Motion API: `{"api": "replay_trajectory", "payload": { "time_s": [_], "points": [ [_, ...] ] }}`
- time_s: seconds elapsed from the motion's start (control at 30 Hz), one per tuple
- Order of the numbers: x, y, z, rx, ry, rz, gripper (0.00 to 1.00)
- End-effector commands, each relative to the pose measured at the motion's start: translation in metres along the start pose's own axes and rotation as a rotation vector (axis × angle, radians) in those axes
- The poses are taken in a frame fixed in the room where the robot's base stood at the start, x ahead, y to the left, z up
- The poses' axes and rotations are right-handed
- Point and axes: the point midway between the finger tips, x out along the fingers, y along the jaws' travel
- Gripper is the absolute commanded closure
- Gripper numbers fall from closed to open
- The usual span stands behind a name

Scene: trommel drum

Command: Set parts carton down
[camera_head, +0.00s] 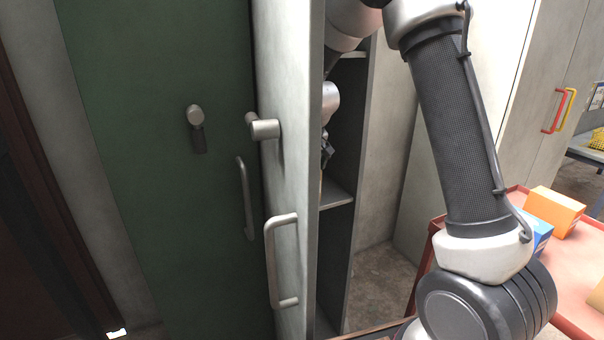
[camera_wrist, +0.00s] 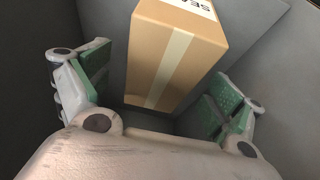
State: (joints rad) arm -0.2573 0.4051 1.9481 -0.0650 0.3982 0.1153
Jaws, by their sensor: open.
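The parts carton (camera_wrist: 172,58) is a brown cardboard box with a pale tape strip and dark lettering on its top, partly cut off by the frame. In the wrist view it stands on a grey surface inside a grey compartment. My gripper (camera_wrist: 158,95) is open, its green-padded fingers to the left and right of the carton. A gap shows on each side, wider on the left. In the head view my gripper (camera_head: 327,150) reaches into the tall cabinet at shelf height and is mostly hidden by the door. The carton cannot be made out clearly there.
The open cabinet door (camera_head: 285,180) with its handle (camera_head: 281,260) stands close left of my arm. A cabinet shelf (camera_head: 335,196) shows behind it. A red cart (camera_head: 580,290) at right carries an orange box (camera_head: 555,208) and a blue box (camera_head: 541,236).

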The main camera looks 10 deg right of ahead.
Motion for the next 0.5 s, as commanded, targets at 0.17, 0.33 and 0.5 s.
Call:
{"api": "replay_trajectory", "payload": {
  "time_s": [0.17, 0.33, 0.5],
  "points": [
    [-0.026, 0.000, 0.000, 0.000, 0.002, 0.000, 0.07],
    [-0.034, 0.000, 0.001, 0.001, -0.001, 0.000, 0.07],
    [-0.057, 0.009, 0.009, 0.012, 0.003, 0.005, 0.07]
  ]
}}
